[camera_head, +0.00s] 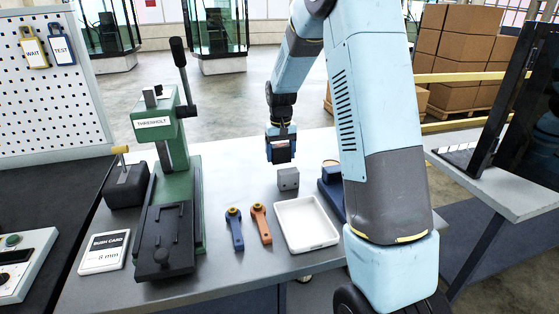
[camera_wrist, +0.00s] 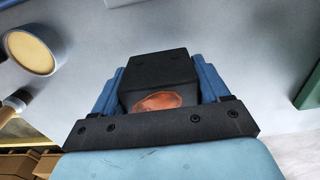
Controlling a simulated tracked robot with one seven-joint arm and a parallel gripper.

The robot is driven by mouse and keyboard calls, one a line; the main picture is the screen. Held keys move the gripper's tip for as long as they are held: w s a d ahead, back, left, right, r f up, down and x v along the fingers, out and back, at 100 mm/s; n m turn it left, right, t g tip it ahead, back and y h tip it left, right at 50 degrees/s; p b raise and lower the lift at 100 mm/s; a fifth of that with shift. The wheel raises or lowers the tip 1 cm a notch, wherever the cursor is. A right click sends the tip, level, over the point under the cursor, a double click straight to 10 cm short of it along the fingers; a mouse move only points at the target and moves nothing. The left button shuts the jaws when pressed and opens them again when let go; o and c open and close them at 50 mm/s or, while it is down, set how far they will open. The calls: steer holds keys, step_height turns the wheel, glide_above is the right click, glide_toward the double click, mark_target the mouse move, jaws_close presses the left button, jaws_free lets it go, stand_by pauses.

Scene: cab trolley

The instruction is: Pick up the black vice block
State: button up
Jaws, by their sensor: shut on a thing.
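The black vice block (camera_wrist: 160,72) is held between the blue fingers of my gripper (camera_wrist: 160,88) in the wrist view. It has a copper-orange patch on the face toward the camera. In the head view my gripper (camera_head: 281,150) hangs above the far part of the grey bench, with the dark block (camera_head: 282,154) small between its fingers. The block looks clear of the bench top. A grey block (camera_head: 288,179) stands on the bench just below my gripper.
A white tray (camera_head: 306,244), blue and orange handled tools (camera_head: 235,229) (camera_head: 261,222) and a green press (camera_head: 175,165) occupy the bench. A dark box (camera_head: 126,186) stands left of the press. A blue item (camera_head: 331,185) is partly hidden behind my arm. Bare bench lies between press and grey block.

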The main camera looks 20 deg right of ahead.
mark_target(284, 145)
steer(key=s+r, duration=0.4)
steer(key=r, duration=0.1)
steer(key=s+r, duration=0.3)
steer(key=s, duration=0.5)
steer(key=shift+s+r, duration=0.3)
steer(key=shift+s, duration=0.05)
